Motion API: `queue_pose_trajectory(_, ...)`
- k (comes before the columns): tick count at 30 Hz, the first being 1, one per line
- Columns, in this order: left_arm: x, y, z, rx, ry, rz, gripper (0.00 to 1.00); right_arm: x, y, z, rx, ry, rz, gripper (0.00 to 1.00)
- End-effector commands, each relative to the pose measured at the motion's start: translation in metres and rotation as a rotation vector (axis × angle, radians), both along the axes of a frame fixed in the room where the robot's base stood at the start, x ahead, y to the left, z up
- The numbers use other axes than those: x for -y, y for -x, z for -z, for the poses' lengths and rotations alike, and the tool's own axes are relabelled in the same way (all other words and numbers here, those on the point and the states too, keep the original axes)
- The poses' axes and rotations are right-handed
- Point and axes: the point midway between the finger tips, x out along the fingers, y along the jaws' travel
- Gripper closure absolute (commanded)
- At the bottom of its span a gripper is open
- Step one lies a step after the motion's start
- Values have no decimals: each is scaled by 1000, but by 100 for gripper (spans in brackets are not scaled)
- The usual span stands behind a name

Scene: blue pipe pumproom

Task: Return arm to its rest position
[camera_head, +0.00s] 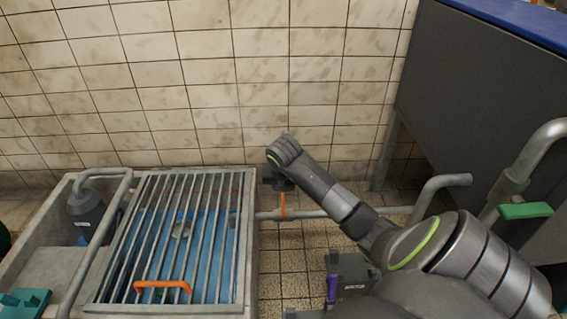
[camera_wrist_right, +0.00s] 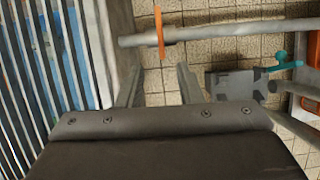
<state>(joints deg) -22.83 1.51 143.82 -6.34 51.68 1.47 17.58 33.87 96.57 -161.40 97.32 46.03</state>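My right arm reaches from the lower right of the head view toward the tiled wall. Its wrist is bent down beside the right edge of the grated basin, and the arm largely hides the gripper there. In the right wrist view the two fingers of my right gripper (camera_wrist_right: 157,88) stand apart with only floor tiles showing between them. An orange lever (camera_head: 282,206) on a grey pipe is just below the wrist. The lever also shows beyond the fingertips in the right wrist view (camera_wrist_right: 159,32), apart from them. My left gripper is not in view.
A basin with a metal grate (camera_head: 245,240) and an orange handle (camera_head: 165,286) stands at left. A horizontal pipe (camera_head: 312,214) runs right from it. A dark grey cabinet (camera_head: 460,95) stands at right, with a green-handled pipe (camera_head: 525,211) before it. Tiled floor shows between.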

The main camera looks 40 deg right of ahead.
Motion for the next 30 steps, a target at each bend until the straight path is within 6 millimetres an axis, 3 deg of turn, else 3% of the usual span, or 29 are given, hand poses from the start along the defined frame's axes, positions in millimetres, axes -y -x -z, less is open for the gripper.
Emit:
queue_pose_trajectory(5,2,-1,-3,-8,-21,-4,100,-3,3,-10,0,0,0,67)
queue_pose_trajectory(23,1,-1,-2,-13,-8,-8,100,-5,4,-9,0,-7,-5,67)
queue_pose_trajectory(26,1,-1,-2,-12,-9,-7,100,-19,6,-3,1,-54,-46,67)
queue_pose_trajectory(30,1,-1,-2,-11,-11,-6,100,-68,14,10,16,-212,-179,67)
